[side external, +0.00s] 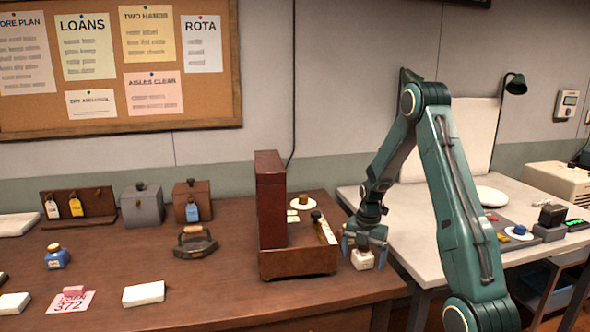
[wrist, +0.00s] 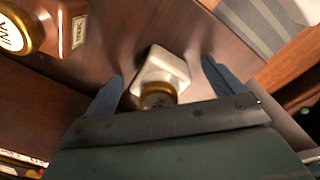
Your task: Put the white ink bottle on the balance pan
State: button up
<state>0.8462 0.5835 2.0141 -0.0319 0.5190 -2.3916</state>
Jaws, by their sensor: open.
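The white ink bottle (side external: 363,259) stands on the brown counter near its right edge, just right of a dark wooden stand. In the wrist view the white bottle (wrist: 165,70) shows its gold cap towards my gripper. My gripper (side external: 364,249) is open, pointing down, with one finger on each side of the bottle. The wrist view shows gaps between the bottle and both fingers (wrist: 162,72). I cannot tell for certain which dish is the balance pan; a white dish (side external: 519,235) with a blue item sits beside a dark block on the right table.
The dark wooden stand (side external: 298,263) with a tall red-brown panel is close on the left. A gold-capped ink item (wrist: 15,30) is near my gripper. A white plate (side external: 491,196) lies on the right table. A flat iron (side external: 195,243) and blue bottle (side external: 57,257) are farther left.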

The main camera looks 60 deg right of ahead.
jog(key=shift+f, duration=0.2)
jog(key=shift+c, duration=0.2)
jog(key=c, duration=1.1)
jog(key=shift+r, duration=0.1)
notch_tip(320, 180, up, 20)
jog(key=shift+f, duration=0.1)
jog(key=shift+c, duration=0.2)
dwell(0.6)
